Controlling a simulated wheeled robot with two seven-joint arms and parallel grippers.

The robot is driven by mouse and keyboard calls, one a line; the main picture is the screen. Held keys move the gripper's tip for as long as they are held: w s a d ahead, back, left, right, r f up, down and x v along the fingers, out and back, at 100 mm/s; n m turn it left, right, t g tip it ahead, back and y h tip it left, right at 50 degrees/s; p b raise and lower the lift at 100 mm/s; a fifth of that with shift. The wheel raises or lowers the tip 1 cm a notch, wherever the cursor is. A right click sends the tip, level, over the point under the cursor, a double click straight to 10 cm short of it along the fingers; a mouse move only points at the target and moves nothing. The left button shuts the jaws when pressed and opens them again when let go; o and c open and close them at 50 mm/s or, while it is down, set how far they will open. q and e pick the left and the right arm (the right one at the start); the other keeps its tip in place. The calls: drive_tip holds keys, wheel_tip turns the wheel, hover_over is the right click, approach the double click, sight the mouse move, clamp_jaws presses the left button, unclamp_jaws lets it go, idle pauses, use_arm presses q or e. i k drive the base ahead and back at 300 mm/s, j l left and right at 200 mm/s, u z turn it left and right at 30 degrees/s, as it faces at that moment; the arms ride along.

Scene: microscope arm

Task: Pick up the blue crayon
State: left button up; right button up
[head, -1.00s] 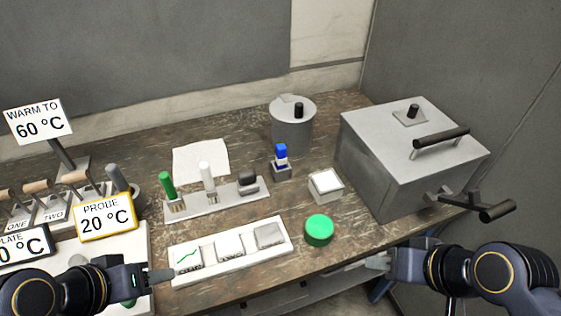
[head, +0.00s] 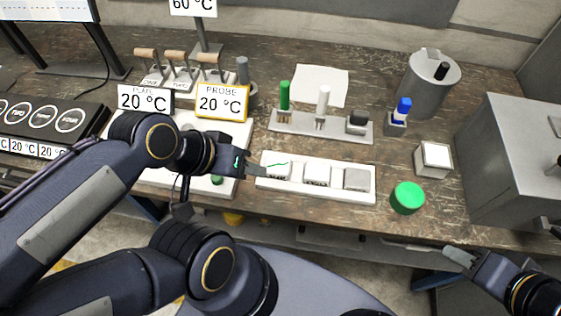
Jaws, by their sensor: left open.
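The blue crayon (head: 404,106) stands upright in a small grey holder (head: 396,127) at the back right of the bench; its lower part is hidden in the holder. My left gripper (head: 258,170) is open and empty, at the left end of a white tray of square tiles (head: 317,192), well to the left of the crayon and nearer the front. My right gripper (head: 458,257) is low by the bench's front edge at the right, apart from the crayon; its jaw opening is unclear.
A rack (head: 340,128) with green, white and dark pieces stands left of the crayon. A grey canister (head: 428,87) is behind it; a white-topped block (head: 433,158), green button (head: 407,197) and large grey box (head: 515,150) are nearby. Temperature signs (head: 221,103) stand left.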

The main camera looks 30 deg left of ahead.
sight(401, 112)
drive_tip(key=k+u, duration=0.1)
drive_tip(key=k, duration=0.55)
drive_tip(key=i+l+u, duration=0.1)
drive_tip(key=u, duration=0.4)
drive_tip(key=l+u, duration=0.25)
drive_tip(key=u, duration=0.25)
drive_tip(key=l+u, duration=0.2)
drive_tip(key=u, duration=0.3)
drive_tip(key=l, duration=0.8)
